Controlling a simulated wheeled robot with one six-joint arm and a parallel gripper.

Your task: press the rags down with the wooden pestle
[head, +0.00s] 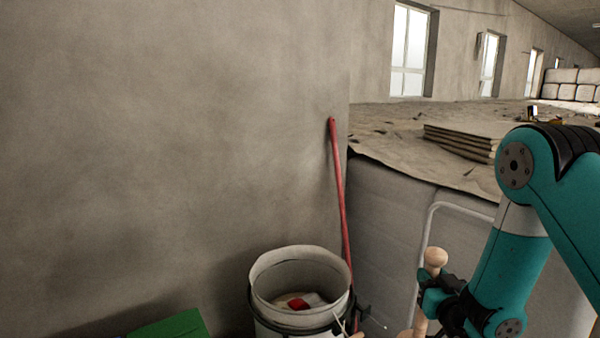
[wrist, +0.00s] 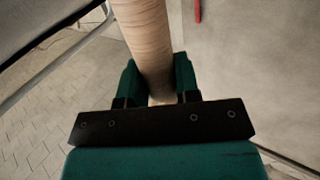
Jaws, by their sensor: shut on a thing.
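My gripper (head: 437,292) is shut on the wooden pestle (head: 435,258), which is pale and has a rounded knob at its top. In the wrist view the pestle (wrist: 146,45) stands between the two green fingers of my gripper (wrist: 159,82). In the head view the pestle is upright, to the right of a grey-white bucket (head: 270,264) and apart from it. Rags lie inside the bucket, a red one (head: 298,304) and whitish ones (head: 314,299). The pestle's lower end is cut off by the picture edge.
A red pole (head: 340,190) leans on the wall behind the bucket. A green object (head: 172,326) lies at the lower left. A cloth-covered surface (head: 395,130) with stacked boards (head: 462,141) stands at the right. A pale bent tube (head: 428,225) rises just behind the pestle.

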